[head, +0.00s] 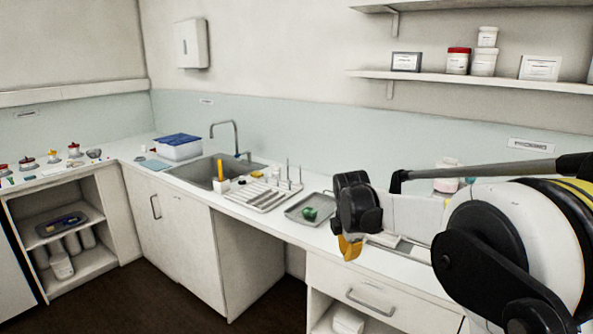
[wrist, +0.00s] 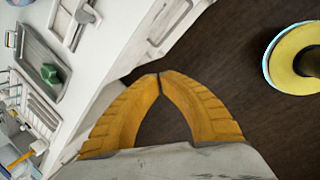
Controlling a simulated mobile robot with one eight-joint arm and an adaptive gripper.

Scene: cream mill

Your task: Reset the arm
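My gripper (wrist: 159,76) shows in the wrist view with its two yellow fingers curved together and their tips meeting, with nothing between them. In the head view my gripper (head: 349,247) hangs at the front edge of the white counter (head: 290,232), partly hidden by my dark wrist. The wrist view looks down past the fingertips onto the dark floor (wrist: 200,55) and the counter edge.
A grey tray (head: 296,213) with a green item (head: 309,213) lies on the counter left of my gripper. Beyond it are a drying rack (head: 265,196), a sink (head: 207,172) and a blue-lidded box (head: 180,148). A drawer (head: 365,292) is below. A shelf (head: 450,76) hangs above. Open floor lies in front.

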